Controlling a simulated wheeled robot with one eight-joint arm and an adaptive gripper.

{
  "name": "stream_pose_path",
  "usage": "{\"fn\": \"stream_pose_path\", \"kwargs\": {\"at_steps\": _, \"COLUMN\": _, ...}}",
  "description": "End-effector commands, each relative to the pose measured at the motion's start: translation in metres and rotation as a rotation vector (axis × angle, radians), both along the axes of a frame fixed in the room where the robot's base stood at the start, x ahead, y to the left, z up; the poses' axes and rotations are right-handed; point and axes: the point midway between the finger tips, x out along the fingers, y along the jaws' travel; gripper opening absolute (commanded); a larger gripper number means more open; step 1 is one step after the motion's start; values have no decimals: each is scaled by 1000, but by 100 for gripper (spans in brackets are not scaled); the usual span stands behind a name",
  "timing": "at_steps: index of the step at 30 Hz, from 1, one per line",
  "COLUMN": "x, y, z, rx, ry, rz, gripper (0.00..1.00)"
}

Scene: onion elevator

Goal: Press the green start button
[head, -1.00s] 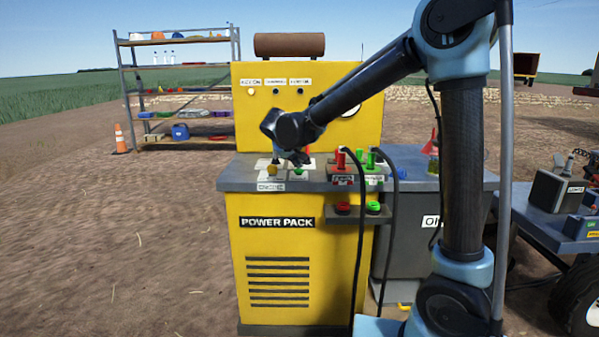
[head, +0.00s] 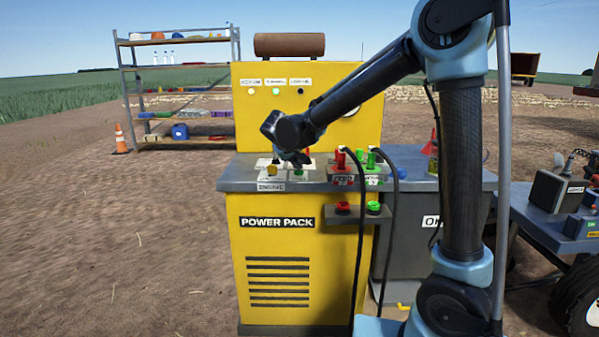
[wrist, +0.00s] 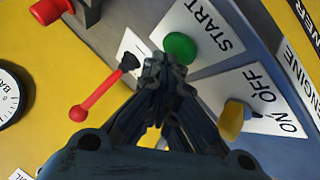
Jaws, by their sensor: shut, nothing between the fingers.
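The green start button (wrist: 180,46) sits on a white plate marked START, and in the wrist view it shows just beyond my fingertips. In the head view the green button (head: 298,172) shows below my gripper (head: 293,160), on top of the yellow power pack. My gripper (wrist: 165,62) is shut with nothing between its fingers. Its tips overlap the button's near edge in the wrist view; I cannot tell whether they touch it. A yellow knob (wrist: 232,120) stands on the ON/OFF plate beside the button.
A red-knobbed lever (wrist: 92,103) stands left of my fingers in the wrist view. Red (head: 341,158) and green (head: 371,158) hose couplings with black hoses stand to the right. On the upright panel, the left lamp (head: 251,90) and middle lamp (head: 276,91) are lit.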

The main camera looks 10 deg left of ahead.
Motion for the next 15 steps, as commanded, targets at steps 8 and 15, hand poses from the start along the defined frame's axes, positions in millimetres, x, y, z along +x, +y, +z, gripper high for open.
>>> {"fn": "stream_pose_path", "kwargs": {"at_steps": 8, "x": 0, "y": 0, "z": 10, "rx": 0, "ry": 0, "rz": 0, "gripper": 0}}
{"fn": "stream_pose_path", "kwargs": {"at_steps": 15, "x": 0, "y": 0, "z": 19, "rx": 0, "ry": 0, "rz": 0, "gripper": 0}}
